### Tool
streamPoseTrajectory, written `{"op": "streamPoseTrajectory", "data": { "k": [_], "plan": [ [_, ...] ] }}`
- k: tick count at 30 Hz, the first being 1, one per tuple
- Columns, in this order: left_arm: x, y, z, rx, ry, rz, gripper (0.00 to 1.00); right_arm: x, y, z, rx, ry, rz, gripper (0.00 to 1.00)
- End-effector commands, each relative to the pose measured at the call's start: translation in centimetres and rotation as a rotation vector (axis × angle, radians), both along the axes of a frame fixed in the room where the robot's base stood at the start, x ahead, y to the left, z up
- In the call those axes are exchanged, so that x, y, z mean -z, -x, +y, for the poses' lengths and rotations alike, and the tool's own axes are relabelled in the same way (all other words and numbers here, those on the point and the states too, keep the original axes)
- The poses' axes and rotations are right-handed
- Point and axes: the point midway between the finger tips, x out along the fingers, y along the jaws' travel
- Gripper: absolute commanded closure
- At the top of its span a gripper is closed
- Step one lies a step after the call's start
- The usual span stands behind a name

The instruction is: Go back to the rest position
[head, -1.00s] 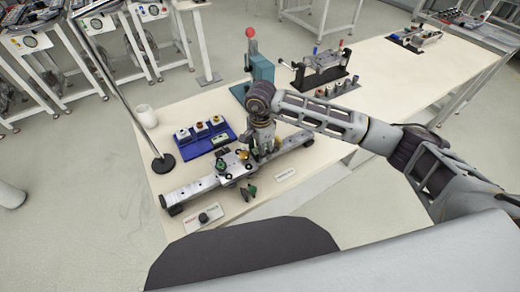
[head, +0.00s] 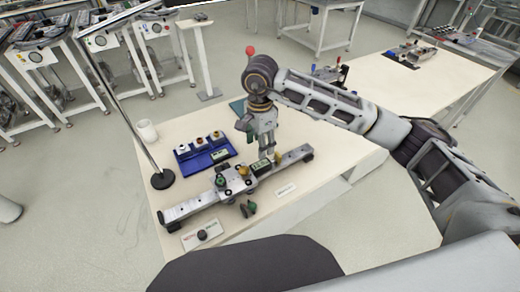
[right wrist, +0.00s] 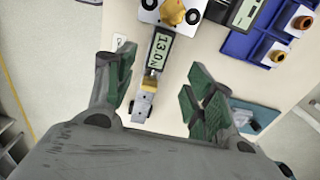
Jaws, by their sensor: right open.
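Below the gap is a small display (right wrist: 160,51) reading about 13.0 N. A carriage with a yellow knob (right wrist: 173,13) is at the top of that view. The carriage (head: 234,181) sits mid-track in the head view. My left gripper is not in view.
A blue tray (head: 186,165) with several ring-like pieces lies behind the track. A black-based pole (head: 162,179) stands at left, a white cup (head: 147,130) behind it.

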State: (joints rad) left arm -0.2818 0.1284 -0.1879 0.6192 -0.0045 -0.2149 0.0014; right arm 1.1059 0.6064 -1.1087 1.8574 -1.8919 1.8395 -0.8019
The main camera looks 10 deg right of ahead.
Motion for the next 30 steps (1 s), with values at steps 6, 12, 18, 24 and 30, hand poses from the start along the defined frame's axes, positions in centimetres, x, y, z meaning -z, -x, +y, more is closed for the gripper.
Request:
{"op": "streamPoseTrajectory", "data": {
  "k": [6,12,18,24,30],
  "plan": [
    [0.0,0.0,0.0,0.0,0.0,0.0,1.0,-0.7,0.0,0.0,-0.001,0.0,0.0,0.46],
    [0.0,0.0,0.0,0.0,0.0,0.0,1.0,-0.7,0.0,0.0,-0.001,0.0,0.0,0.46],
    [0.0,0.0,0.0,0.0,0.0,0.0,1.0,-0.6,0.0,0.0,-0.001,0.0,0.0,0.46],
    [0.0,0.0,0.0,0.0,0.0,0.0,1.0,-0.5,0.3,0.7,-0.003,-0.025,0.007,0.46],
    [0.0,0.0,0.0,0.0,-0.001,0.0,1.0,0.2,1.9,4.2,-0.008,-0.165,0.042,0.46]
  ]
}}
